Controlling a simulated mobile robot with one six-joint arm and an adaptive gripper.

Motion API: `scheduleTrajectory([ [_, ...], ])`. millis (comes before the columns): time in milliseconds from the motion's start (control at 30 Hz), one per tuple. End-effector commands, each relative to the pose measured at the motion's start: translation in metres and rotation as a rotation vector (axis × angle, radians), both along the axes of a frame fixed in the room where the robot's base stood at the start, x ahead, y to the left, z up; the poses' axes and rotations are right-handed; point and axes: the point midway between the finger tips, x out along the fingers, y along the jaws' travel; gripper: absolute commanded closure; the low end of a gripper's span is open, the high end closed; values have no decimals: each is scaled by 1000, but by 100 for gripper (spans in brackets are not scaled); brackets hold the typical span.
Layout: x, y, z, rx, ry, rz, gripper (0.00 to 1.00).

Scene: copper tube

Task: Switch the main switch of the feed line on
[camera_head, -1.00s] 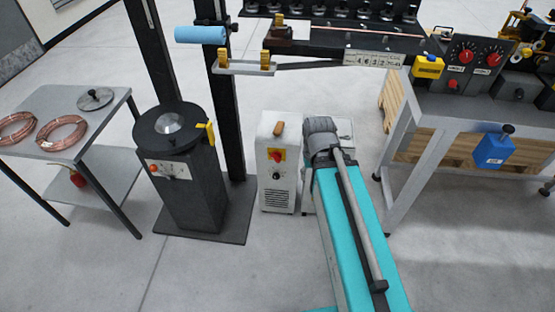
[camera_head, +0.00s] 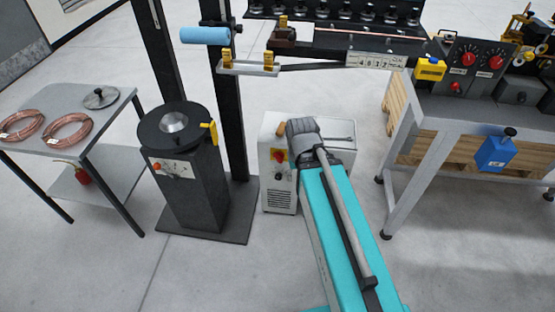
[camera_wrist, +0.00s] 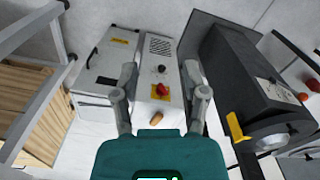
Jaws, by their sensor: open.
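A white cabinet (camera_head: 279,203) stands on the floor in the middle of the head view. Its front carries a red rotary switch (camera_head: 278,156) on a yellow plate; the wrist view also shows the red knob (camera_wrist: 162,90). The knob's exact angle is too small to read. My gripper (camera_wrist: 160,72) is open, with a finger on each side of the cabinet's narrow front in the wrist picture. The red knob appears between the fingers, and nothing is held. In the head view my teal arm and grey wrist cover part of the cabinet's right side.
A black pedestal (camera_head: 187,195) with a yellow lever (camera_head: 210,131) stands left of the cabinet. A side table (camera_head: 110,127) holds copper coils (camera_head: 66,129). A workbench (camera_head: 435,125) stands at right. A tan handle (camera_wrist: 156,118) and black knob (camera_wrist: 161,69) flank the switch.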

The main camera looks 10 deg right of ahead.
Motion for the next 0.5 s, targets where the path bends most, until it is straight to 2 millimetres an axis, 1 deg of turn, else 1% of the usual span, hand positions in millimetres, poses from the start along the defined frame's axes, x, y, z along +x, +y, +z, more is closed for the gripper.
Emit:
scheduleTrajectory([
  [100,0,0,0,0,0,0,43],
  [167,0,0,0,0,0,0,32],
  [200,0,0,-1,-1,-1,1,24],
  [333,2,-1,-6,-11,-9,7,0],
  [500,9,-7,-23,-53,-36,30,0],
])
